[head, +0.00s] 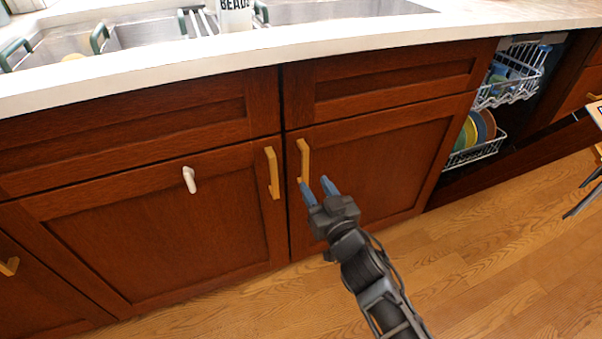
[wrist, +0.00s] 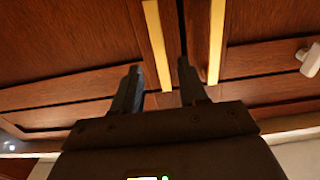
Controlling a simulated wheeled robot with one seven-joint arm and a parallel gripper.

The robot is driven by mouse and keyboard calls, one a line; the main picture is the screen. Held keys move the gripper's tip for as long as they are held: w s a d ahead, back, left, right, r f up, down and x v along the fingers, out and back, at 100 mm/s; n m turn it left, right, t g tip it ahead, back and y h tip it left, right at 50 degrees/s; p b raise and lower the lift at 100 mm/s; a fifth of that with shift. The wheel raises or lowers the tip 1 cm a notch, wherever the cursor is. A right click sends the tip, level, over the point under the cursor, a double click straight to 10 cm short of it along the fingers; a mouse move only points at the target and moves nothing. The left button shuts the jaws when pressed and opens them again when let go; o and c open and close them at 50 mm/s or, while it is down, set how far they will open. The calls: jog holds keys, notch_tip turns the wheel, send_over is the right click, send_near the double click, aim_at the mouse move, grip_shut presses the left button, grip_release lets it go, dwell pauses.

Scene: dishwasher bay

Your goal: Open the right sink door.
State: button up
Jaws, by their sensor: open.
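The right sink door (head: 380,165) is a closed brown wooden panel under the counter. Its yellow vertical handle (head: 304,158) is at the door's upper left edge. My gripper (head: 316,186) is open, with blue-tipped fingers at the lower end of this handle; the left finger overlaps it in the head view. In the wrist view, which looks turned upside down, the right door's handle (wrist: 156,40) appears between the lines of my two fingers (wrist: 161,66). Nothing is held. I cannot tell whether a finger touches the handle.
The left sink door (head: 165,225) is closed, with its own yellow handle (head: 272,172) close by and a white hook (head: 189,179) on its face. A dishwasher rack (head: 475,150) with plates shows at the right. The wooden floor (head: 490,240) is clear in front.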

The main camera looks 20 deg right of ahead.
aim_at(306, 171)
jog(key=shift+w, duration=3.55)
jog(key=shift+c, duration=0.3)
grip_shut()
